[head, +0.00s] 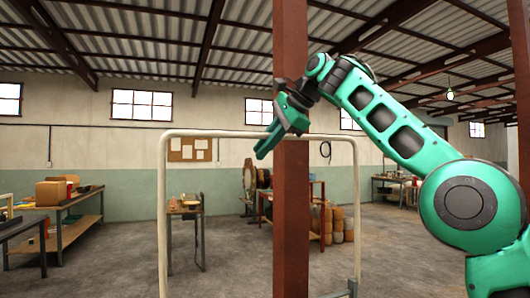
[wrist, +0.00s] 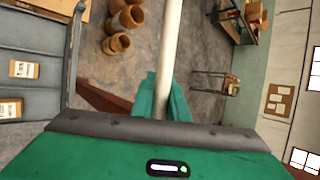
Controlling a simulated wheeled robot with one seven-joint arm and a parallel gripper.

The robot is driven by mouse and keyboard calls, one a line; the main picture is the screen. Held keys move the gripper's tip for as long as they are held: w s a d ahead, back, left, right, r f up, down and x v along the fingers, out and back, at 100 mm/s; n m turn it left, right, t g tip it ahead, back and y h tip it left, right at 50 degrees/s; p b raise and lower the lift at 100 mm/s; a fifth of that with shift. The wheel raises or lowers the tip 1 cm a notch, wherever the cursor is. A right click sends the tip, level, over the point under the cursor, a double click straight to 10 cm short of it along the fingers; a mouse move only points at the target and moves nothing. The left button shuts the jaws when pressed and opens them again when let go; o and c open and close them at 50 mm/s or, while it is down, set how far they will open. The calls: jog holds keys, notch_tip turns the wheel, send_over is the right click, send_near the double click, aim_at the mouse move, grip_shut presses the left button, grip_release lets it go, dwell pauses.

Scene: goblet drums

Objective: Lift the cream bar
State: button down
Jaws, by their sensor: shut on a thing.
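The cream bar (head: 225,133) is the level top of a rounded cream frame with two uprights. It runs across the middle of the head view, and part of it is hidden around my gripper and a red-brown post. My gripper (head: 268,143) reaches down to the bar from the right, near the bar's middle. In the wrist view the cream bar (wrist: 170,45) runs upward in the picture from between the two green fingers of my gripper (wrist: 163,100). The fingers are shut on the bar.
The red-brown post (head: 291,215) stands by the bar's middle. A workbench (head: 75,228) with boxes stands at left, and a small table (head: 185,212) shows behind the frame. Several goblet drums (head: 338,222) stand behind it at right. Open floor lies around the frame.

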jog(key=shift+s+a+f, duration=0.15)
jog(key=shift+a+f, duration=0.15)
jog(key=shift+a, duration=0.1)
dwell(0.7)
jog(key=c, duration=1.7)
grip_release()
jog(key=shift+a, duration=0.2)
jog(key=shift+c, duration=0.2)
jog(key=shift+d+r, duration=0.15)
jog(key=shift+d, duration=0.05)
